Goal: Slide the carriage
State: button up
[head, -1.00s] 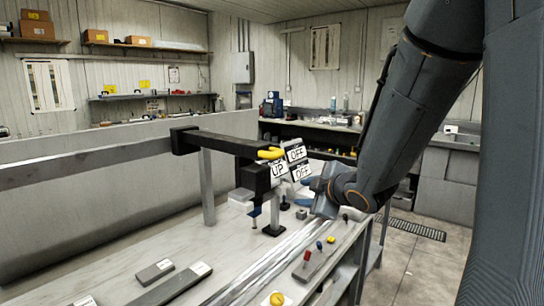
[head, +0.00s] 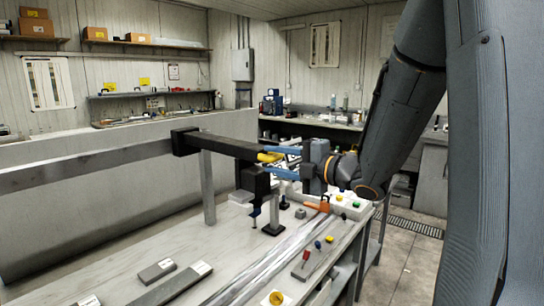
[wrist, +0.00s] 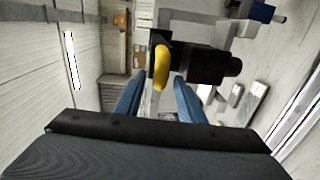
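The carriage (head: 184,141) is a black block around a long grey rail (head: 90,166), at the rail's right end in the head view. A dark arm (head: 228,146) reaches right from it to a black head (head: 256,180). A yellow handle (head: 268,157) sits at the arm's end; it also shows in the wrist view (wrist: 161,67). My gripper (head: 266,161) is open, its blue fingers pointing at the handle. In the wrist view my fingertips (wrist: 158,88) are left and right of the handle's line. I see no clear grip on it. My gripper hides most of the labels behind.
The bench (head: 185,245) below holds grey bars (head: 156,271), a long clear liner (head: 275,262) and small coloured knobs (head: 318,245). A grey post (head: 208,185) stands under the dark arm. A low wall (head: 100,205) runs behind the rail.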

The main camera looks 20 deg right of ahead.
jog(key=shift+w+a, duration=0.4)
jog(key=shift+w, duration=0.15)
jog(key=shift+f, duration=0.1)
grip_shut()
